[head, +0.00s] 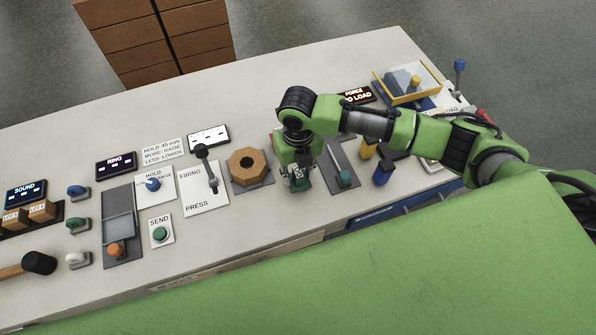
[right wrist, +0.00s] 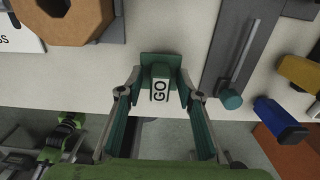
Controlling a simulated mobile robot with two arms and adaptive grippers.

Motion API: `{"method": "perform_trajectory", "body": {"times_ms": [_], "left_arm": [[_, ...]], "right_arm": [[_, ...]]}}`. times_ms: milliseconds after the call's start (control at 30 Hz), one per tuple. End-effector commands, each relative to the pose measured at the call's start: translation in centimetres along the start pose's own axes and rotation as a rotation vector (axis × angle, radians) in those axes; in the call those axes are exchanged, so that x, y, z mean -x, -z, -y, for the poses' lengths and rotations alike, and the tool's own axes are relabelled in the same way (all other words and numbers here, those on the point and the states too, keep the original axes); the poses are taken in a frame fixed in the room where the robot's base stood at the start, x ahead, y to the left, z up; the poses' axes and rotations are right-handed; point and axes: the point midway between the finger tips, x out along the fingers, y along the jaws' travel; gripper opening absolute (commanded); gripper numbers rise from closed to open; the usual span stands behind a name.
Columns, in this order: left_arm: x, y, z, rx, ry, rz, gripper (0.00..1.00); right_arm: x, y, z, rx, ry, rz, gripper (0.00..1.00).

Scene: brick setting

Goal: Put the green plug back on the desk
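The green plug (right wrist: 160,85) is a small green block with a white GO label and a wider green part behind it. In the right wrist view it sits between the fingertips of my right gripper (right wrist: 161,78), which meet its sides. In the head view my right gripper (head: 297,168) points down near the front of the desk (head: 330,70), with the plug (head: 298,183) at its tips. I cannot tell whether the plug touches the desk top. My left gripper is not in view.
Left of the plug is a wooden octagonal ring (head: 247,165) on a grey plate. Right of it are a grey slotted panel (head: 341,165) with a teal knob and a blue-handled part (head: 382,173). The desk's front edge is close by.

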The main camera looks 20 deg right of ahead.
Motion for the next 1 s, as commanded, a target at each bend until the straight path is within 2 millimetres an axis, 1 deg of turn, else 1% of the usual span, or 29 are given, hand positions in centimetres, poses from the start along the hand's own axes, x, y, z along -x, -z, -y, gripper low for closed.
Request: {"method": "perform_trajectory", "body": {"times_ms": [233,367,467,600,800,900,1000], "left_arm": [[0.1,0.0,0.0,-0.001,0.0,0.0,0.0],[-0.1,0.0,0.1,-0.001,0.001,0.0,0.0],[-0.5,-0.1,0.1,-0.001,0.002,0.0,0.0],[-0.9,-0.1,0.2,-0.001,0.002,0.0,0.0],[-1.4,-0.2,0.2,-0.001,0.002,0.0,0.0],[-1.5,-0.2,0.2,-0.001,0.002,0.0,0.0],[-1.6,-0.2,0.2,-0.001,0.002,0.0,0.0]], "right_arm": [[0.2,0.0,0.0,0.0,-0.001,0.001,0.33],[1.3,-0.1,0.0,0.001,-0.002,0.004,0.33],[3.1,-0.1,0.0,0.001,-0.001,0.005,0.33],[6.2,-0.2,-0.1,0.001,-0.002,0.007,0.33],[10.1,-0.1,0.0,0.0,-0.001,0.004,0.33],[11.3,-0.1,0.0,0.0,0.0,0.002,0.33],[12.1,-0.1,0.0,0.0,-0.002,0.001,0.33]]}}
